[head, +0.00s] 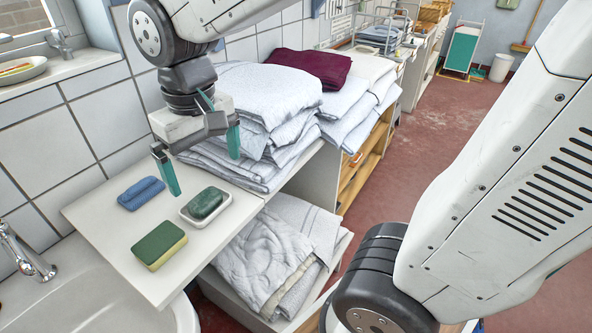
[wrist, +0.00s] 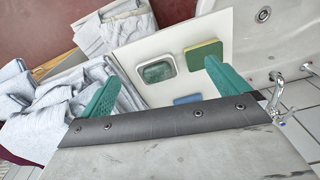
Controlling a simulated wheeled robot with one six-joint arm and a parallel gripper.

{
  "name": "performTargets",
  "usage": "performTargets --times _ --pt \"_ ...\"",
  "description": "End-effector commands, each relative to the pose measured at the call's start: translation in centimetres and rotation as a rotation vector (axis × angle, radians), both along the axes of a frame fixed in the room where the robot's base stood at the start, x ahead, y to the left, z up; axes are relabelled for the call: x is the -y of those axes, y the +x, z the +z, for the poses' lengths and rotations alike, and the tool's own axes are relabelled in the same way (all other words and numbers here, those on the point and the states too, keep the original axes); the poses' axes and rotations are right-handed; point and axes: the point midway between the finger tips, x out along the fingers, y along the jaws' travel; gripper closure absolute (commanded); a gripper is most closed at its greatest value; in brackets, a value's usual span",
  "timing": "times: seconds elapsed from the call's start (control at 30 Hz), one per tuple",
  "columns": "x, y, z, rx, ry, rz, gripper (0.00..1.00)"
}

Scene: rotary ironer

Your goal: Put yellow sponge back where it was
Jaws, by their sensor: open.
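The yellow sponge (head: 160,246) has a green top and lies flat near the front edge of a white counter board. It also shows in the wrist view (wrist: 203,54), beside the tip of the right finger. My gripper (head: 203,172) is open and empty above the back part of the board, its teal fingers pointing down. The sponge is apart from it, nearer the front edge in the head view. In the wrist view the open fingers (wrist: 158,70) frame the board, with no object between them held.
A dark green soap in a white dish (head: 206,206) and a blue sponge (head: 141,193) lie on the board (head: 118,250). Folded white linen (head: 262,95) stacks up behind. A sink (head: 85,295) with a tap adjoins the left front. Laundry fills a bin (head: 275,250) below.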

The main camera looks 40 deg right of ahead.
Motion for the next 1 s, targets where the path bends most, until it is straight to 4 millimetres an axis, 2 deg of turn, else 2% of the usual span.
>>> performTargets --times 0.03,0.1,0.2,0.3,0.4,0.57,1.0 --pt "2.1 -1.9 0.7 0.019 0.004 -0.032 0.0" --pt "4.4 -4.4 1.2 0.03 0.004 -0.065 0.0" --pt "6.8 -7.8 1.3 0.047 0.003 -0.106 0.0" --pt "8.3 -10.4 1.1 0.058 0.001 -0.137 0.0" --pt "9.1 -12.0 0.8 0.064 -0.001 -0.156 0.0" --pt "9.5 -13.0 0.5 0.066 -0.002 -0.165 0.0" --pt "9.4 -13.0 0.6 0.066 -0.002 -0.164 0.0"
